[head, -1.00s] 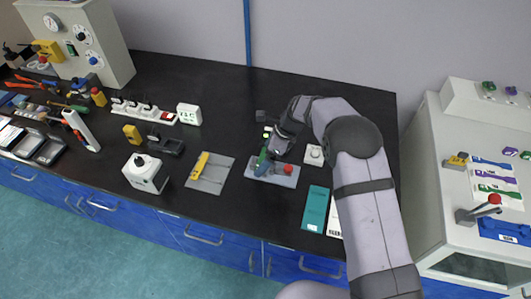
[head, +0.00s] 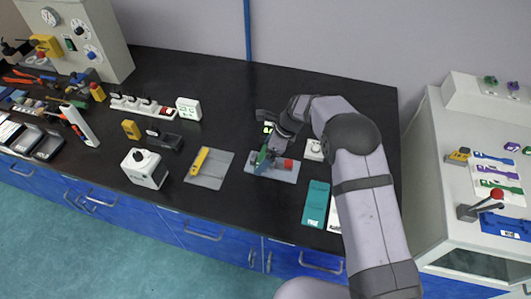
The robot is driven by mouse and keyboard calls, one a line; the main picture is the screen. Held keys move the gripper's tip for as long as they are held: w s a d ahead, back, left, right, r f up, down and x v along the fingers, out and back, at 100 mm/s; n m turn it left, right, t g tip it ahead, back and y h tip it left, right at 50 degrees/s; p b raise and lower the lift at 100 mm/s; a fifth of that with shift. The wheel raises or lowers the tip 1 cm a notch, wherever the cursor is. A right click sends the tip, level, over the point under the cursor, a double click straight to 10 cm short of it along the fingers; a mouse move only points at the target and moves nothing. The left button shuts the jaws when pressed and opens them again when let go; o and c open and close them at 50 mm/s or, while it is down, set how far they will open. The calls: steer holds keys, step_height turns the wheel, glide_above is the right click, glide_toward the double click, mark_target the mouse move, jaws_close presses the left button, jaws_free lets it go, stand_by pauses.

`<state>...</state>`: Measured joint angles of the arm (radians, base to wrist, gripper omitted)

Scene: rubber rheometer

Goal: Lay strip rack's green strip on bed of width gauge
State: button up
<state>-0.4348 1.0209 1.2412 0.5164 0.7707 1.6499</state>
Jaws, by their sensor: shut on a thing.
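A grey plate with a red block (head: 287,164) on it, which looks like the width gauge (head: 285,177), lies on the black bench right of centre in the head view. My gripper (head: 265,157) is over the plate's left part, pointing down. It is shut on a small green piece (head: 262,161), which I take to be the green strip. The wrist hides part of the piece and of the plate. I cannot tell whether the piece touches the plate.
A yellow tool on a grey mat (head: 216,178) lies left of the plate, and a white box with a black knob (head: 146,171) stands farther left. A teal booklet (head: 315,205) lies to the right. A white cabinet (head: 438,190) stands right of the bench.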

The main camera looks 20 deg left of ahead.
steer(key=shift+f, duration=0.5)
steer(key=o, duration=0.7)
steer(key=shift+b+v, duration=1.25)
steer(key=shift+v, duration=2.45)
steer(key=shift+d, duration=0.1)
steer(key=s+d+r+n+h, duration=0.1)
steer(key=s+d+r+n, duration=0.1)
steer(key=s+d+n, duration=0.5)
steer(key=s+d+r+n+h, duration=0.15)
steer(key=s+d, duration=0.25)
steer(key=d, duration=0.8)
steer(key=s+d+n, duration=0.3)
steer(key=s, duration=0.2)
steer(key=s+d+n+h, duration=0.1)
steer(key=s+d+n, duration=0.2)
steer(key=s, duration=0.2)
steer(key=s+d+n+h, duration=0.1)
steer(key=s+d+n, duration=0.2)
steer(key=s+d, duration=0.1)
steer(key=shift+s+f+n, duration=0.2)
steer(key=shift+s+n, duration=0.05)
steer(key=shift+s, duration=0.25)
